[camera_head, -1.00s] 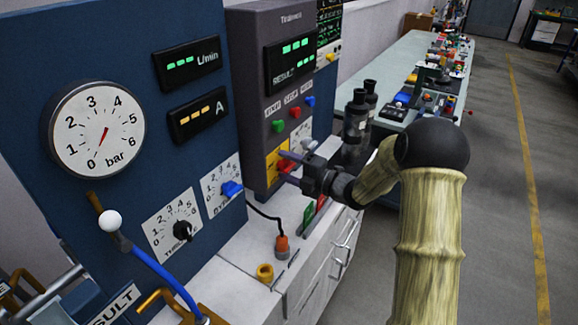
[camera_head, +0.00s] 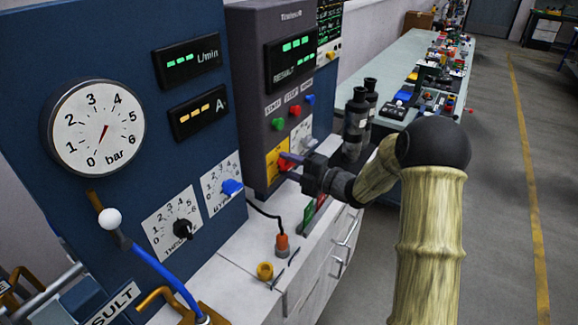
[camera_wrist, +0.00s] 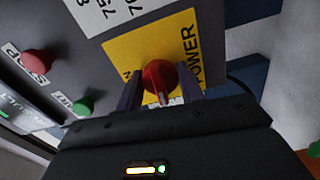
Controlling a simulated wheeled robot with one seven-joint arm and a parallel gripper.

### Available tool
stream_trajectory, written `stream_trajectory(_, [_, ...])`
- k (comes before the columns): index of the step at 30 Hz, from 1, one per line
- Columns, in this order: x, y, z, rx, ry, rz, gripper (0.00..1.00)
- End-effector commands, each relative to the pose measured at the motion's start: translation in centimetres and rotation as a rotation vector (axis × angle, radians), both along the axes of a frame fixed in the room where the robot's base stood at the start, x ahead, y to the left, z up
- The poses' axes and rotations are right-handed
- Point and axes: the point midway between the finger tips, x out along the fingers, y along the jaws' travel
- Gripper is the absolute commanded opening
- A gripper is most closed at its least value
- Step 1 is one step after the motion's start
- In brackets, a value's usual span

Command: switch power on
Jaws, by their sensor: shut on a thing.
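The power switch is a red rotary knob (camera_wrist: 160,80) on a yellow plate (camera_wrist: 122,52) marked POWER, on the grey control box (camera_head: 255,90). In the head view the yellow plate (camera_head: 279,160) shows low on the box front, with the knob partly hidden by my gripper (camera_head: 290,165). In the wrist view my gripper (camera_wrist: 160,92) has one finger on each side of the red knob and is shut on it. The knob's pointer ridge faces toward the gripper body. Part of the lettering beside it is covered.
Green (camera_head: 278,124), red (camera_head: 295,111) and blue (camera_head: 310,100) buttons sit above the plate. A blue panel with a bar gauge (camera_head: 97,127) stands at the left. An orange-topped plug (camera_head: 282,244) and a brass ring (camera_head: 265,271) are on the white bench below.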

Motion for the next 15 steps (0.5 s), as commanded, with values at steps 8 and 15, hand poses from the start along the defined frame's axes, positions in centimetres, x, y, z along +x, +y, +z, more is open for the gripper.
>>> stream_trajectory(8, [-0.01, -0.10, -0.13, 0.110, 0.172, -0.002, 0.15])
stream_trajectory(15, [-0.02, -0.12, -0.06, 0.235, 0.360, -0.002, 0.15])
